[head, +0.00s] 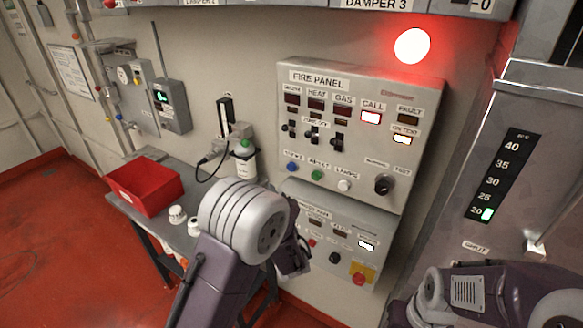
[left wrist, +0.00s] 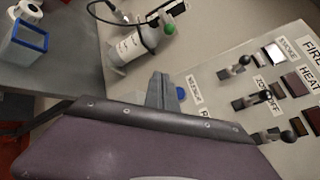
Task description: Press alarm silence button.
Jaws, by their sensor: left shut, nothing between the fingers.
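The fire panel (head: 340,80) is a pale box on the wall with a row of blue, green and white buttons low on its face. The blue button (head: 292,167) is at the left of that row, under a small label. In the left wrist view the blue button (left wrist: 181,93) shows just right of my shut, empty left gripper (left wrist: 160,82), partly hidden by it. I cannot tell whether they touch. In the head view my left gripper (head: 299,256) is largely hidden behind its arm, low by the lower panel. My right gripper is not in view.
A lower panel (head: 325,215) with a red knob on a yellow plate (head: 361,278) hangs below. The bench at left holds a red bin (head: 146,186) and a bottle with a green top (head: 244,161). A red lamp (head: 412,45) glows above. A gauge column (head: 500,180) stands right.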

